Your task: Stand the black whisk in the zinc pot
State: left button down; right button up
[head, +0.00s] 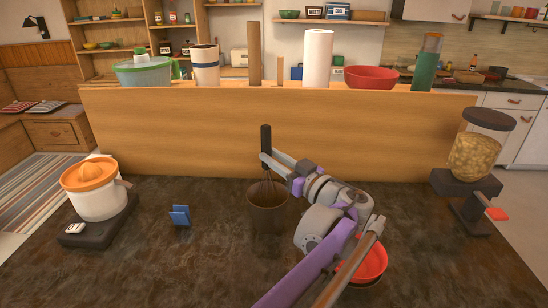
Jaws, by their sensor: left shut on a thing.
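The black whisk (266,140) is upright with its dark handle on top. Its wires reach down to the mouth of the zinc pot (267,217), and their lower end is hidden by the pot wall. The pot is a dark brownish cylinder standing on the dark counter. My left gripper (267,158) is shut on the whisk's handle, above the pot rim. I cannot tell whether the whisk touches the pot's bottom. My right gripper is not in view.
A red bowl (372,262) is partly behind my arm. A dispenser (474,152) stands right. A wooden ledge (200,130) rises behind.

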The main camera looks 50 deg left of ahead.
pick_arm(q)
jog(key=c, duration=0.6)
grip_release()
jog(key=d, duration=0.7)
jog(key=w+d, duration=0.1)
jog(key=d, duration=0.2)
jog(key=shift+w+d+f, duration=0.1)
jog(key=shift+d+f, duration=0.3)
jog(key=shift+f, duration=0.1)
